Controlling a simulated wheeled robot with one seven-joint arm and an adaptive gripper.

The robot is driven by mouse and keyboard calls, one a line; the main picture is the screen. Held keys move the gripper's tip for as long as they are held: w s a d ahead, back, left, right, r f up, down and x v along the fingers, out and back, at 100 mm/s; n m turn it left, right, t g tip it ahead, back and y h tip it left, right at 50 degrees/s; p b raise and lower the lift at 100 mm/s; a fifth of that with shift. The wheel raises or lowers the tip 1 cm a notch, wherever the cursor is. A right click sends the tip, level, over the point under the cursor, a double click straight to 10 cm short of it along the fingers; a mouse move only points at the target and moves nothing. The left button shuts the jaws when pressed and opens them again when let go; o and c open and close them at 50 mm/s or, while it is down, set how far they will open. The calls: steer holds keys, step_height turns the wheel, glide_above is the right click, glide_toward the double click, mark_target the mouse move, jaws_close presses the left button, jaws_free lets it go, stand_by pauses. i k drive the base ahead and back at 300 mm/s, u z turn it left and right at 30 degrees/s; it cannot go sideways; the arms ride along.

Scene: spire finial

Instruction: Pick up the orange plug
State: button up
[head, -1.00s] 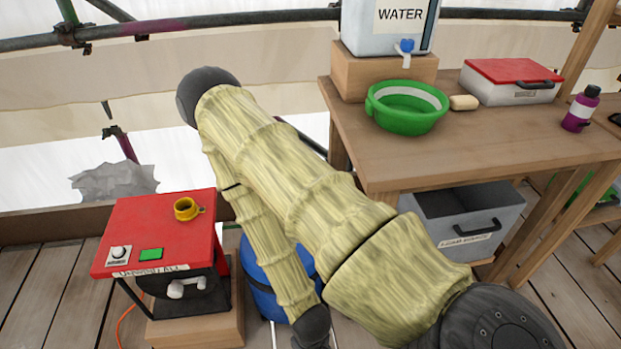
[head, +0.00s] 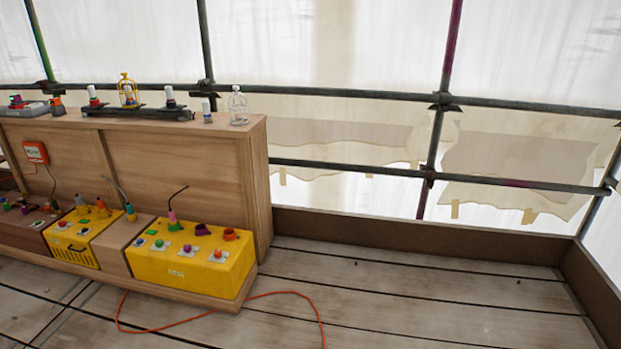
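In the head view, a small orange cone-like piece (head: 102,208) stands on the left yellow box (head: 75,250), at the back of a low bench. A red-orange ring-like piece (head: 230,234) is on the right yellow box (head: 205,275). These are too small to tell which is the orange plug. My gripper and arm are not in view.
An orange cable (head: 285,293) loops over the plank floor in front of the bench. A wooden cabinet (head: 180,170) backs it, with bottles and a small yellow cage (head: 128,90) on top. The floor (head: 430,290) to the right is mostly clear.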

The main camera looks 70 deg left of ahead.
mark_target(102, 208)
steer(key=u, duration=3.5)
